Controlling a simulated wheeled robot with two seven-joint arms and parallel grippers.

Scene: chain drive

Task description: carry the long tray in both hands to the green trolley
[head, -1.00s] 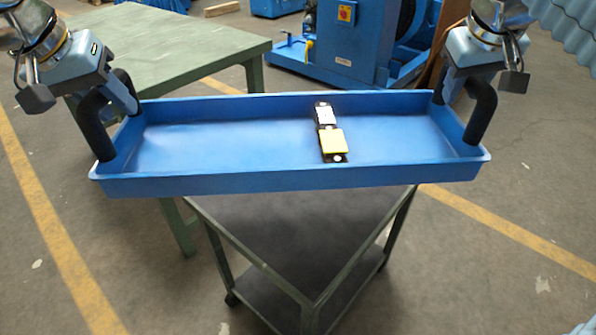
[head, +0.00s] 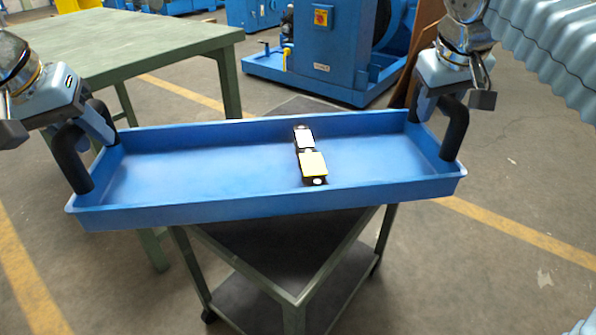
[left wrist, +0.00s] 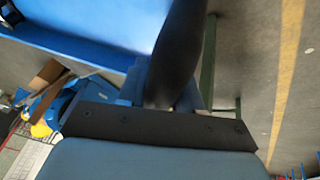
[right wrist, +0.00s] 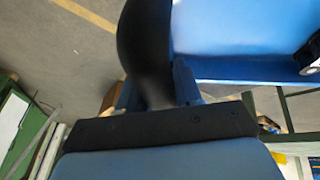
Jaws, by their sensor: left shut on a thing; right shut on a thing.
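The long blue tray (head: 220,165) spans the middle of the head view, its left end a little lower in the picture. My left gripper (head: 88,135) is shut on the tray's left black handle (head: 72,160), also filling the left wrist view (left wrist: 178,55). My right gripper (head: 432,105) is shut on the right black handle (head: 455,130), also in the right wrist view (right wrist: 145,45). A small dark part with white and yellow labels (head: 312,163) lies in the tray. The green trolley (head: 292,298) with dark shelves shows below the tray; whether they touch I cannot tell.
A green table (head: 130,45) stands at the back left. A blue machine (head: 325,55) stands behind the trolley. Light-blue corrugated sheeting (head: 550,50) is at the upper right. The floor to the right (head: 500,215) is clear, with yellow lines.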

